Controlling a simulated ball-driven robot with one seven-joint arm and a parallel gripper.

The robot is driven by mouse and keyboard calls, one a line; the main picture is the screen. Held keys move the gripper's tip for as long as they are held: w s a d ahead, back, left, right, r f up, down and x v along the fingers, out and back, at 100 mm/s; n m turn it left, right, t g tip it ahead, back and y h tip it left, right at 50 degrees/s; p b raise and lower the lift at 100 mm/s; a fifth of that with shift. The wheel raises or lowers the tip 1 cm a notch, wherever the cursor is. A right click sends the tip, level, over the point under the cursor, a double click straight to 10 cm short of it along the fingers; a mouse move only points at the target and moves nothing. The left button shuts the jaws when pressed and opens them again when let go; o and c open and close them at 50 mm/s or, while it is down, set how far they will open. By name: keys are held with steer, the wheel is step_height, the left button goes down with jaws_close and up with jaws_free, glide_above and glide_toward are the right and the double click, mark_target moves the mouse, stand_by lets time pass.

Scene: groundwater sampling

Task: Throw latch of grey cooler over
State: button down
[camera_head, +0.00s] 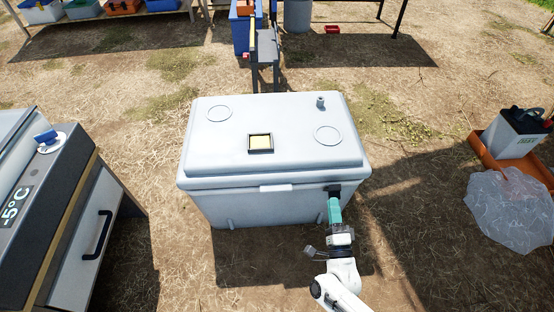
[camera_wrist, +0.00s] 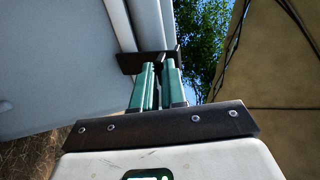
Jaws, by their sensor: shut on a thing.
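The grey cooler (camera_head: 215,172) stands on the ground in the middle of the head view, with its lid down. Its dark latch (camera_head: 332,188) is at the front right corner, just at the lid edge. The latch also shows in the wrist view as a dark plate (camera_wrist: 128,63) against the pale cooler wall. My gripper (camera_head: 334,200) reaches the latch from the front, its green fingers shut on it. In the wrist view the fingertips (camera_wrist: 160,68) meet the plate and hide part of it. The latch's exact angle is hard to tell.
A freezer cabinet (camera_head: 75,230) marked -5°C stands at the left. An orange tray (camera_head: 495,165) with a battery-like box (camera_head: 515,135) and a clear plastic bag (camera_head: 512,210) lie at the right. Ground in front of the cooler is free.

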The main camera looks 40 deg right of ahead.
mark_target(334, 190)
steer(key=shift+w+d+r+p, duration=0.15)
steer(key=shift+d+r+p, duration=0.1)
steer(key=shift+r+p, duration=0.7)
steer(key=r+p, duration=0.1)
steer(key=p, duration=0.1)
steer(key=w+d+r+g+y+p, duration=0.1)
steer(key=p, duration=0.2)
steer(key=shift+w+d+r+g, duration=0.15)
steer(key=shift+w+g, duration=0.05)
steer(key=shift+g, duration=0.1)
steer(key=shift+w, duration=0.1)
steer(key=shift+f, duration=0.2)
steer(key=c, duration=1.8)
jaws_free()
steer(key=o, duration=0.7)
steer(key=shift+a+f, duration=0.15)
steer(key=shift+a, duration=0.05)
steer(key=shift+w, duration=0.1)
steer(key=shift+d, duration=0.1)
steer(key=p+v, duration=0.1)
steer(key=v, duration=0.9)
steer(key=shift+s+a+p, duration=0.25)
steer(key=shift+s+p, duration=0.05)
steer(key=shift+s, duration=0.05)
